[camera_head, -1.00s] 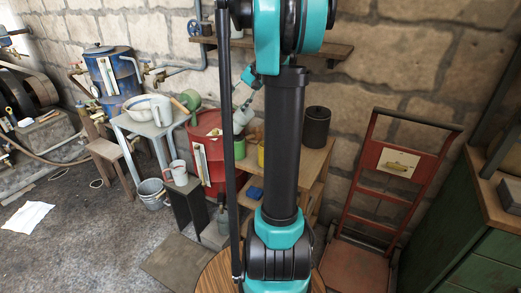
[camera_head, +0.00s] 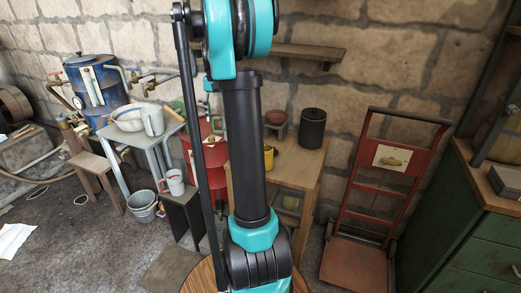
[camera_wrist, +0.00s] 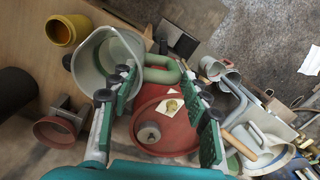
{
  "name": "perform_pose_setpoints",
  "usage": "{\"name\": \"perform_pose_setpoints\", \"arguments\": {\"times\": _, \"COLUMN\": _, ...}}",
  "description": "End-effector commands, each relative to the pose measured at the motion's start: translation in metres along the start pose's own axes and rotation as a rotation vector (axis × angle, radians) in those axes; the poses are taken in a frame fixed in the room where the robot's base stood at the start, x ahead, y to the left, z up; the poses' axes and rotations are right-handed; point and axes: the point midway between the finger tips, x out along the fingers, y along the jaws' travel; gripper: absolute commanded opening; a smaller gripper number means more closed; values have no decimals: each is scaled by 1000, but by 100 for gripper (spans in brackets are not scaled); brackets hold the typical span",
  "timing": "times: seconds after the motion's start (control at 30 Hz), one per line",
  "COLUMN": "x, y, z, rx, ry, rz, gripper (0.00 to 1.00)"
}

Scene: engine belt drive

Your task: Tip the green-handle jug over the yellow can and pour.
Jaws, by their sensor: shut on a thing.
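The green-handle jug (camera_wrist: 103,58) has a pale grey body and fills the upper left of the wrist view, its open mouth facing the camera. Its green handle (camera_wrist: 172,72) lies between the fingers of my gripper (camera_wrist: 157,80), which is shut on it. The yellow can (camera_wrist: 66,29) stands on the wooden table, beyond the jug's upper left in the wrist view. The yellow can also shows in the head view (camera_head: 270,157), just right of my arm. My arm hides most of the jug there. I see no stream, and cannot tell what the jug holds.
The wooden table (camera_head: 296,163) also bears a dark lidded canister (camera_head: 313,128) and a reddish bowl-like thing (camera_head: 276,121). A red drum (camera_wrist: 172,110) stands beside it. A red hand truck (camera_head: 365,210) stands at the right. A grey stand with a basin (camera_head: 128,123) is at the left.

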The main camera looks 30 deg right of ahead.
Motion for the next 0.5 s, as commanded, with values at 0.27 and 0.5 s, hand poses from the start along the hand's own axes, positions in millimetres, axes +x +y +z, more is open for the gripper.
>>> {"name": "perform_pose_setpoints", "arguments": {"times": 0.27, "x": -11, "y": 2, "z": 0, "rx": 1, "ry": 0, "rz": 19, "gripper": 0}}
{"name": "perform_pose_setpoints", "arguments": {"times": 0.5, "x": -35, "y": 1, "z": 1, "rx": 1, "ry": 0, "rz": 18, "gripper": 0}}
